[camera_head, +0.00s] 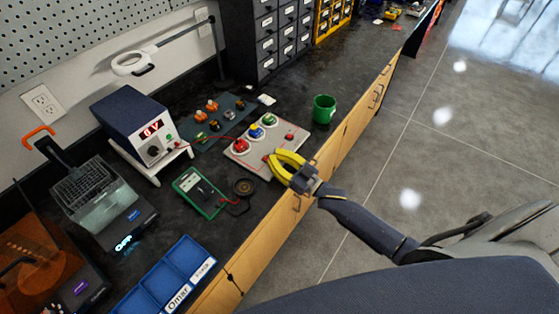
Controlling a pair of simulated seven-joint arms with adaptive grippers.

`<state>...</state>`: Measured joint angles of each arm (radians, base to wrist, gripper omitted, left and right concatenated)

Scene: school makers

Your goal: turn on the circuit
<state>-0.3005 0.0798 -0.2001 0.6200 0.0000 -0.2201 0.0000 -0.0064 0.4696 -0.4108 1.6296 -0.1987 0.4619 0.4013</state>
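A light grey circuit panel (236,153) lies on the black bench top. It carries a red button (242,146), a blue and yellow part (256,132), a green part (269,120) and a small red part (289,137). A dark blue power supply (128,112) with a lit red display stands on a white stand to its left. My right gripper (273,156) has yellow fingers over the panel's front right edge and hides part of it. Its tips look near each other; whether they meet or touch the panel is unclear. My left gripper is out of view.
A green multimeter (199,192) and a round black part (243,187) lie in front of the panel. A green cup (324,108) stands to the right. Blue bins (170,278) sit at the front. A dark mat (232,108) with small parts lies behind.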

